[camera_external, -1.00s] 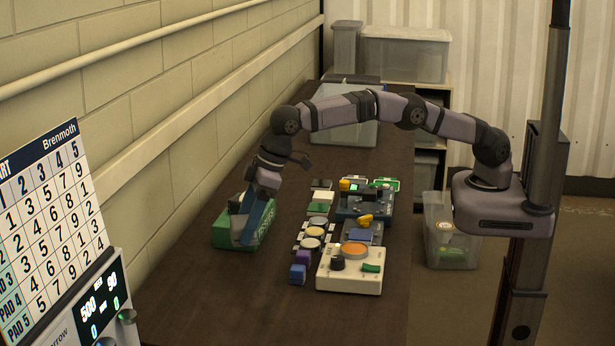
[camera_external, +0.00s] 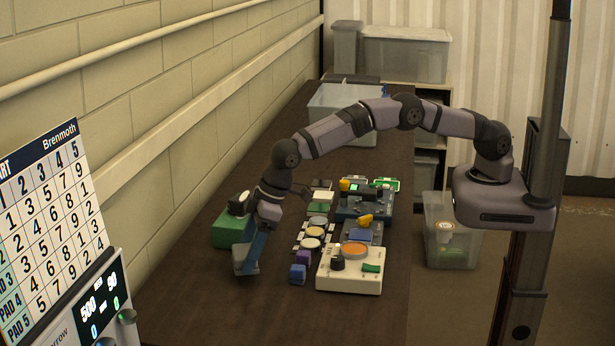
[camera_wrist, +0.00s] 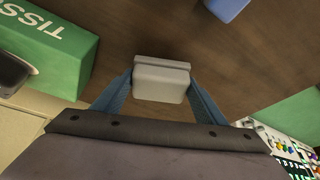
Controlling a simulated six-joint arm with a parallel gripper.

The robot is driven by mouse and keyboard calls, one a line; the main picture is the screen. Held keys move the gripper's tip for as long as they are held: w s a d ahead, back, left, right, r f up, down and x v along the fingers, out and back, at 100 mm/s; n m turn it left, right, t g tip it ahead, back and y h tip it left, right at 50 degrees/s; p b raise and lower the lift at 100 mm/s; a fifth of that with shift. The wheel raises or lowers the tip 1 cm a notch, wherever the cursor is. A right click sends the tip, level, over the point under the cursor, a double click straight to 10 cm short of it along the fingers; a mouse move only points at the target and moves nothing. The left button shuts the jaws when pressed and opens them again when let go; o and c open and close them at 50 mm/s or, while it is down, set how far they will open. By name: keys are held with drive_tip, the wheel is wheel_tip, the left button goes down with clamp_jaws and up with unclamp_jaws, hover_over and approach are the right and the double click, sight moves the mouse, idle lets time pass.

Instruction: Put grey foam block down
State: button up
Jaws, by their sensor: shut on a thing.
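The grey foam block (camera_wrist: 160,80) is a small pale grey block with a lip along its far edge. In the wrist view it sits between the two blue fingers of my gripper (camera_wrist: 160,88), which is shut on it. In the external view my gripper (camera_external: 249,262) points down at the dark table (camera_external: 205,310), just right of the green tissue box (camera_external: 230,230). The block (camera_external: 245,269) shows there as a small grey end at the fingertips, low over the table. I cannot tell whether it touches the surface.
The tissue box (camera_wrist: 55,45) stands close on the left, with a dark object (camera_wrist: 12,72) on top. A blue block (camera_external: 298,274) and a purple block (camera_external: 303,257) lie to the right. Beyond are a white button box (camera_external: 350,283) and several discs. The table's near part is clear.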

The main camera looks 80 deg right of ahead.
drive_tip(key=shift+f+p, duration=0.3)
drive_tip(key=shift+f, duration=0.75)
drive_tip(key=shift+f, duration=0.15)
drive_tip(key=o, duration=1)
drive_tip(key=shift+o, duration=0.2)
drive_tip(key=shift+r, duration=0.25)
drive_tip(key=b+v, duration=0.3)
drive_tip(key=v, duration=0.8)
drive_tip(key=shift+s+r+b, duration=0.25)
drive_tip(key=shift+r+b, duration=0.1)
drive_tip(key=shift+b, duration=0.05)
